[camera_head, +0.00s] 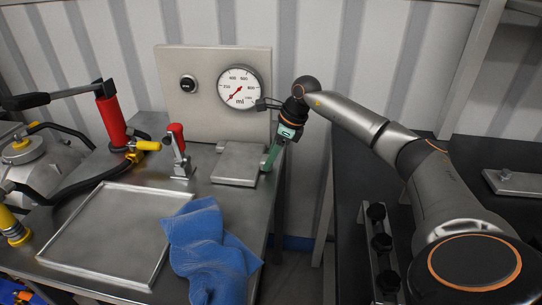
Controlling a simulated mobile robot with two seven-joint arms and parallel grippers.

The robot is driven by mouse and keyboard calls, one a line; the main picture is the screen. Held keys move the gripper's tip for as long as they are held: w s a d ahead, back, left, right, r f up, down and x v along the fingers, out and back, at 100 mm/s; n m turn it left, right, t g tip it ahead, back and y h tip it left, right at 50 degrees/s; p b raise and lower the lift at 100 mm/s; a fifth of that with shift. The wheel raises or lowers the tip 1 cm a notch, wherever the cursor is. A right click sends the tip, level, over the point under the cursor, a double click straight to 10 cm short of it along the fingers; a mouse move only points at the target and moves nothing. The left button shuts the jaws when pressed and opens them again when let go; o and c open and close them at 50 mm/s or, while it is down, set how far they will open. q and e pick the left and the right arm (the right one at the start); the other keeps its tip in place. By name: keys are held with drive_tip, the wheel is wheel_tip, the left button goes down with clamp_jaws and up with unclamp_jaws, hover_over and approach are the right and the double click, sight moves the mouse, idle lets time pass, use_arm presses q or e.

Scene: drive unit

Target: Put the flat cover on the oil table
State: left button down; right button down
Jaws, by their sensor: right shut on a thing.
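The flat cover (234,173) is a grey metal plate at the back right of the oil table (200,186), below the gauge panel. It looks level and at or just above the table top; I cannot tell if it touches. My right gripper (268,163) comes from the right, points down and is shut at the right edge of the cover. The fingertips are small and partly hidden. My left gripper is not in view.
A gauge panel (180,125) stands behind the cover. A red-handled clamp (179,155), a red hand pump (111,120), a shallow metal tray (62,268) and a blue cloth (208,250) are on the oil table. A dark table (455,165) is at right, across a gap.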

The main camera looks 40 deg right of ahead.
drive_tip(key=shift+c, duration=1.3)
unclamp_jaws()
drive_tip(key=v, duration=1.2)
drive_tip(key=shift+p, duration=0.3)
